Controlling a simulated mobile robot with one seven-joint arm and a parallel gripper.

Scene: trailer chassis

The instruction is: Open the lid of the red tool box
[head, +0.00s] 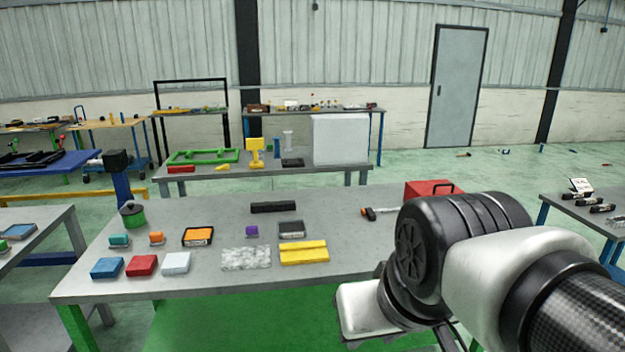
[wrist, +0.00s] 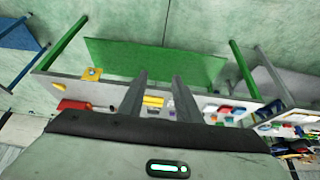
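The red tool box (head: 428,188) stands at the back right of the grey work table, with a dark handle on top. Its lid looks shut, and my arm hides its lower right part. In the wrist view, a red shape at the left (wrist: 75,104) seems to be the same box. My gripper (wrist: 160,74) shows in the wrist view with its two fingers apart and nothing between them. It is well away from the box, in front of the table. In the head view, the gripper's fingers cannot be made out.
The work table (head: 345,215) holds a hammer (head: 380,212) left of the box, yellow blocks (head: 304,253), a black bar (head: 275,207) and several small coloured items. A second table (head: 598,205) stands at the right. Another table behind carries a white box (head: 340,138).

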